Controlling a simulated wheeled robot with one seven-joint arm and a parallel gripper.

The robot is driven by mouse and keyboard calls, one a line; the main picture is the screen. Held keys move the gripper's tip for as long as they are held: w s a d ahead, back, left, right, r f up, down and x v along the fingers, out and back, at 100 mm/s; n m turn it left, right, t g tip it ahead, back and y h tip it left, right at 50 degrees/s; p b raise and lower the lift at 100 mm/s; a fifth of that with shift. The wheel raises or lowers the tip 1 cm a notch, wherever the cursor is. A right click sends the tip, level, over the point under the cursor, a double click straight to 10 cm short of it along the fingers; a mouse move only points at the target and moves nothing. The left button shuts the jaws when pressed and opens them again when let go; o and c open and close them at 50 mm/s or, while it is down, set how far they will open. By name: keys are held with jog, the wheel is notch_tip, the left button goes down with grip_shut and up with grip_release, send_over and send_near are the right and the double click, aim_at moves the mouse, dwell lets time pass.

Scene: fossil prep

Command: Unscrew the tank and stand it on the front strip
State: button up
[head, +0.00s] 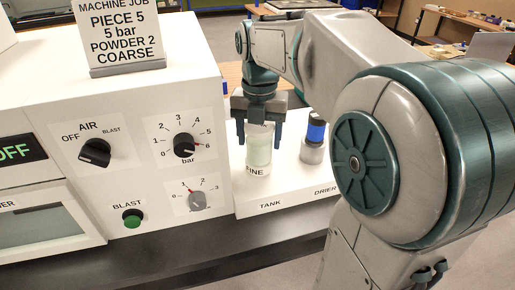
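The tank (259,152) is a pale, translucent upright cylinder labelled FINE. It stands on the white shelf of the machine, behind the printed word TANK on the front strip (290,203). My gripper (259,134) points down over the tank from above, with one dark finger at each side of its upper part. The fingers look spread around the tank; whether they touch it cannot be seen. The gripper's palm hides the tank's top. The front strip carries the words TANK and DRIER and is bare.
The drier (314,138), with a blue band, stands just right of the tank. The white machine panel (150,150) rises close on the left, with an AIR knob (95,152), a bar knob (184,145) and a green BLAST button (132,218). A job sign (120,35) stands on top.

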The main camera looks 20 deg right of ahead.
jog(key=shift+o, duration=1.4)
notch_tip(320, 180, up, 4)
jog(key=p, duration=0.3)
jog(key=shift+f, duration=0.25)
